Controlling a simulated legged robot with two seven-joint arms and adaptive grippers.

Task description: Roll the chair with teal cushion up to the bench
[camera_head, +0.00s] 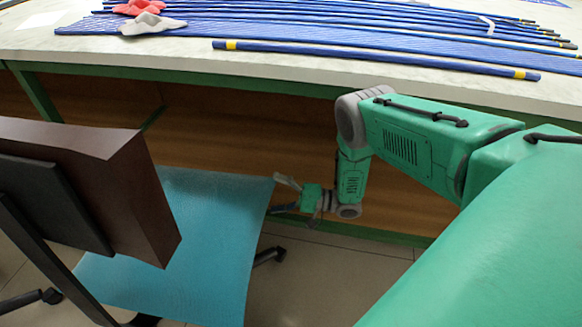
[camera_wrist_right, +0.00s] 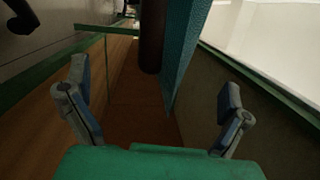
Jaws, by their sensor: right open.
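The chair's teal cushion (camera_head: 215,235) shows at the lower left in the head view, with its dark brown backrest (camera_head: 100,175) nearer to me. The seat's far edge is close to the bench (camera_head: 190,68), which has a pale top and a green frame. My right gripper (camera_head: 283,195) is open at the right corner of the cushion; whether it touches is unclear. In the right wrist view the gripper (camera_wrist_right: 158,105) has its fingers spread, with the teal cushion edge (camera_wrist_right: 185,50) beyond and between them. My left gripper is not in view.
Blue rods (camera_head: 330,32) lie on the bench top, with one rod (camera_head: 380,60) apart near the front edge. Chair casters (camera_head: 270,256) stand on the tiled floor (camera_head: 325,275), which is clear right of the chair.

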